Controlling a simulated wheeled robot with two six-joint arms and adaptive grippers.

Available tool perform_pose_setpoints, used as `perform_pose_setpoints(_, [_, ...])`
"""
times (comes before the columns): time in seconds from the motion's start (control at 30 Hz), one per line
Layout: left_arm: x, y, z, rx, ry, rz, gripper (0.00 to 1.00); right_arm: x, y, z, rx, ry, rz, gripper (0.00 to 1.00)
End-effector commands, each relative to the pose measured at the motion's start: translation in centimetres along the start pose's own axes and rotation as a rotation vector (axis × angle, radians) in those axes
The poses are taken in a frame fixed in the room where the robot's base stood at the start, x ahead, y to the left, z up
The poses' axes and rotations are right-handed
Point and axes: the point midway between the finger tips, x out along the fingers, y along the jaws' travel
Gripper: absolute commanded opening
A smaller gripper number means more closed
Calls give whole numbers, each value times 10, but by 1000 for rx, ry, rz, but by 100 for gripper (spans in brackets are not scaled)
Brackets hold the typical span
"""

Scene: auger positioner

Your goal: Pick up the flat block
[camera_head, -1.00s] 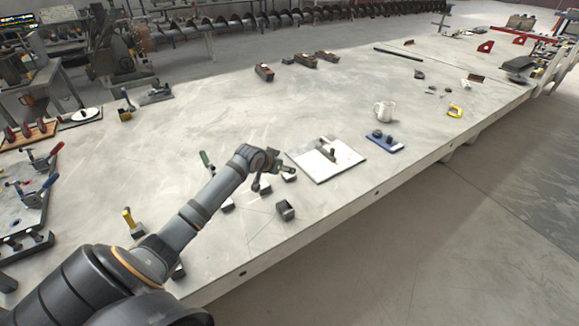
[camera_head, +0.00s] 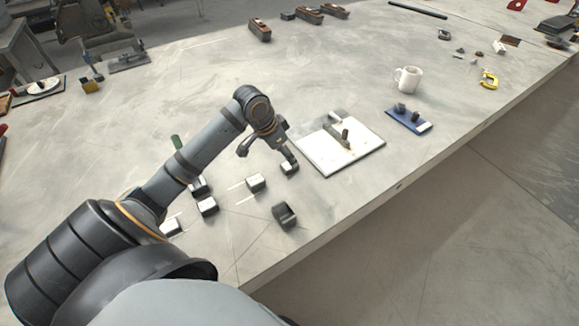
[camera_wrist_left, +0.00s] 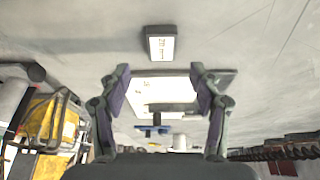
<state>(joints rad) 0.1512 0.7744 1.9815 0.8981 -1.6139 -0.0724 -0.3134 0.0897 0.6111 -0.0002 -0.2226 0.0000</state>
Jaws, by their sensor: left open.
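Several small dark blocks with pale tops lie on the table below my left arm. One block (camera_head: 289,168) is beside the far finger of my left gripper (camera_head: 267,156), partly covered by it; another block (camera_head: 255,182) lies in front of the gripper. I cannot tell which is the flat block. In the left wrist view, one dark-edged block with a white printed face (camera_wrist_left: 160,43) lies beyond the fingertips, roughly centred between them. The left gripper (camera_wrist_left: 160,78) is open and empty there, apart from the block. My right gripper is not in view.
A white plate (camera_head: 360,158) with a fixture lies right of the gripper. A blue board (camera_head: 408,119) and white mug (camera_head: 408,79) stand farther right. A dark curved piece (camera_head: 285,214) lies near the table's front edge. The table's middle is mostly clear.

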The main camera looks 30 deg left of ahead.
Motion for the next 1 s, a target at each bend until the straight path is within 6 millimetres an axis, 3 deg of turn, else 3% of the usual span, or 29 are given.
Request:
perform_pose_setpoints(0.2, [11, -1, 3, -2, -2, 1, 64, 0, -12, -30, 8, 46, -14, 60])
perform_pose_setpoints(0.43, [48, -4, 9, -2, 2, 1, 64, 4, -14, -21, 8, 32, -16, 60])
perform_pose_setpoints(0.7, [54, -5, 9, 1, 1, -3, 64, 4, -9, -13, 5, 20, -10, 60])
perform_pose_setpoints(0.77, [54, -5, 9, 1, 1, -2, 59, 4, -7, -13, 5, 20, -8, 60])
perform_pose_setpoints(1.0, [54, -5, 9, 0, 0, -2, 26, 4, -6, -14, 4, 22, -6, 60])
